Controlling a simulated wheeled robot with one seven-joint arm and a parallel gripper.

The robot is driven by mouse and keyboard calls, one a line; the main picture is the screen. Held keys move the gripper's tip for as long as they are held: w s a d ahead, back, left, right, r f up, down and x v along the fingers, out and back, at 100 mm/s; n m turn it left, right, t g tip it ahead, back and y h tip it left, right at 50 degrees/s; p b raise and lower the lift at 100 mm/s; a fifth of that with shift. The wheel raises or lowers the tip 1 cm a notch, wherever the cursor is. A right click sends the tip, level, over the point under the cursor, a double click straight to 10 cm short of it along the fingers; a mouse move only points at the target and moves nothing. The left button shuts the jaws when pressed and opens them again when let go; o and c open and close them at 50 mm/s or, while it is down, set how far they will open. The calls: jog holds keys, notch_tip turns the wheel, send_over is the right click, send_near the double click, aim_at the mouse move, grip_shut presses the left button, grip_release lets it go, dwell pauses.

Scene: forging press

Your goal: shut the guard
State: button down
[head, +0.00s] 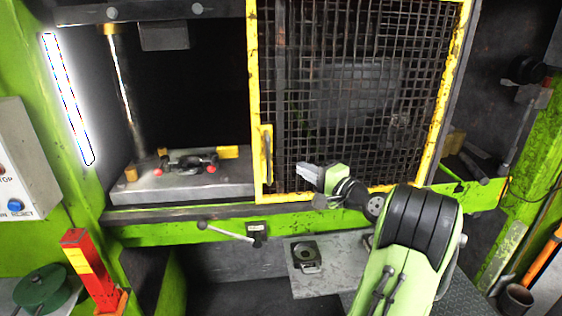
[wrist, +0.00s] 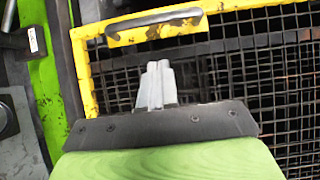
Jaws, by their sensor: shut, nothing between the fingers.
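The guard (head: 255,85) is a yellow-framed black mesh panel covering the right part of the press opening; the left part is uncovered. Its upright handle (head: 267,154) is on the left frame bar. In the wrist view the handle (wrist: 153,24) lies across the top, on the yellow frame (wrist: 88,75). My gripper (head: 301,170) is in front of the mesh, to the right of the handle and slightly below it. In the wrist view my gripper (wrist: 158,68) is shut and empty, apart from the handle.
Inside the opening, a grey die block (head: 190,185) carries a dark fixture with red knobs. A lever (head: 226,232) sticks out below the opening. A grey shelf (head: 335,270) with a small dark part is under the guard. A red and yellow post (head: 90,265) stands at lower left.

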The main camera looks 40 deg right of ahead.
jog(key=w, duration=0.2)
jog(key=w+a, duration=0.1)
jog(key=w, duration=0.1)
jog(key=w+a+p, duration=0.1)
jog(key=w, duration=0.1)
jog(key=shift+w+a, duration=0.15)
jog(key=shift+a, duration=0.1)
